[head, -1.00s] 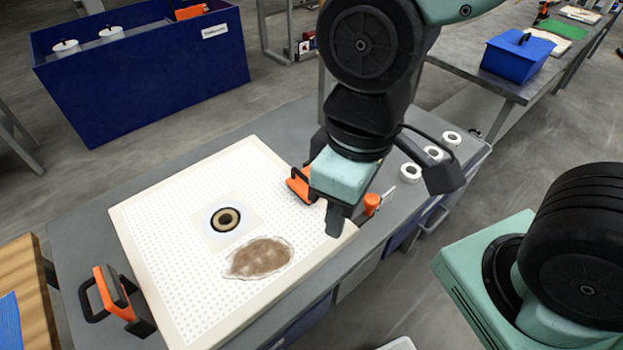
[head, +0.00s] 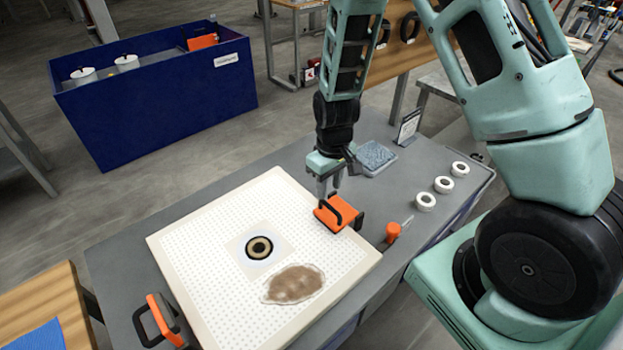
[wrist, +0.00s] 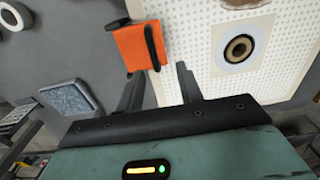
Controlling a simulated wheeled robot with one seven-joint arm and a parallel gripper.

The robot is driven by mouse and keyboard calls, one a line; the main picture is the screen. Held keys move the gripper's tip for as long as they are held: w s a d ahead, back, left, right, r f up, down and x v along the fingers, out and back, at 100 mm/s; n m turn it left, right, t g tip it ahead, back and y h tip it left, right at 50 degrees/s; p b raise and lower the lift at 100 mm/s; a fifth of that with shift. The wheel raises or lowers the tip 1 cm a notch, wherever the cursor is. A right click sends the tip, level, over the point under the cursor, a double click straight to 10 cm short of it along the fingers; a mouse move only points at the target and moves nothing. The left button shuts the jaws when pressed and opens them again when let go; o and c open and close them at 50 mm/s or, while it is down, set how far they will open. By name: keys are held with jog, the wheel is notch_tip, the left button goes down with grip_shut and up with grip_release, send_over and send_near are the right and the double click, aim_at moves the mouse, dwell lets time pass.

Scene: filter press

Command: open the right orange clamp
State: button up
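The right orange clamp (head: 338,213) sits at the right edge of the white perforated filter plate (head: 190,232), with a black handle bar on it. It also shows in the wrist view (wrist: 133,48), just beyond my fingertips. My gripper (head: 328,190) is directly behind the clamp in the head view, its fingers pointing down. In the wrist view (wrist: 158,82) the two fingers stand apart with nothing between them. Whether a fingertip touches the clamp cannot be told. The left orange clamp (head: 162,318) is at the plate's near left edge, with its black handle sticking out to the left.
A brown patch (head: 294,284) and a ringed centre hole (head: 259,248) are on the plate. An orange-handled tool (head: 392,232) lies right of the clamp, near several white rings (head: 443,184). A grey-blue pad (head: 374,157) lies behind. A blue bin (head: 160,105) stands at the back left.

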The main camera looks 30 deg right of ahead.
aim_at(330, 206)
jog(key=shift+w+d+f, duration=0.3)
jog(key=shift+d+f, duration=0.25)
jog(key=shift+f, duration=0.05)
notch_tip(330, 206, down, 9)
jog(key=b, duration=0.7)
jog(key=shift+r, duration=0.1)
jog(key=shift+c, duration=0.3)
jog(key=c, duration=0.7)
jog(key=shift+o, duration=0.4)
jog(key=shift+d+r+p, duration=0.5)
jog(key=shift+r+p, duration=0.05)
jog(key=shift+r, duration=0.1)
jog(key=shift+w+d+r, duration=0.1)
jog(key=shift+d, duration=0.05)
jog(key=shift+c, duration=0.2)
